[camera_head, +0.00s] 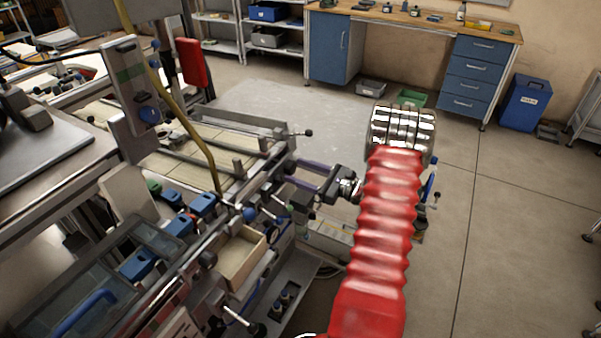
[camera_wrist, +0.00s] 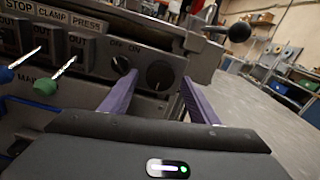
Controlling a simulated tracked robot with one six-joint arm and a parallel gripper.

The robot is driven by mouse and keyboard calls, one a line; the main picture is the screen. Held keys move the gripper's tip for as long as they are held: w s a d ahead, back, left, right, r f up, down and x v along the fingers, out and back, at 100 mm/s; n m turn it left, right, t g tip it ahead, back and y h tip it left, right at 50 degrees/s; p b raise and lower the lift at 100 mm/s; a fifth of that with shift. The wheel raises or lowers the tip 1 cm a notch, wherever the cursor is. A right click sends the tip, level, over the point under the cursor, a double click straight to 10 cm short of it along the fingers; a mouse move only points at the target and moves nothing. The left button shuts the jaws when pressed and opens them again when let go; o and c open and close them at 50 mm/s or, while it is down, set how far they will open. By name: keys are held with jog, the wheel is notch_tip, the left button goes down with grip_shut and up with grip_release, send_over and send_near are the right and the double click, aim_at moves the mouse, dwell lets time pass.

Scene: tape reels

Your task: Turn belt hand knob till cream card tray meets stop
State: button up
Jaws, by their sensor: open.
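My gripper (camera_head: 288,174) is open, its two purple fingers reaching left toward the machine's side panel. In the wrist view, my gripper (camera_wrist: 159,79) has its fingertips on either side of a round dark knob (camera_wrist: 160,75) on the grey panel. I cannot tell whether the fingers touch it; a gap shows on each side. No label names it as the belt hand knob. A cream open box (camera_head: 242,268), which looks like the card tray, sits low on the machine, left of my gripper. I cannot make out its stop.
A smaller dark knob (camera_wrist: 120,65) sits left of the gripped-around one, near green and blue levers (camera_wrist: 45,86). A black ball handle (camera_wrist: 239,32) sticks out at upper right. Cream slats (camera_head: 185,150) lie on the machine bed. Floor on the right (camera_head: 510,230) is clear.

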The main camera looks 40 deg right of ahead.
jog(key=shift+c, duration=0.2)
jog(key=c, duration=1)
jog(key=shift+n, duration=0.4)
jog(key=shift+n, duration=0.4)
jog(key=o, duration=1)
jog(key=shift+o, duration=0.2)
jog(key=shift+s+d, duration=0.1)
jog(key=shift+s, duration=0.05)
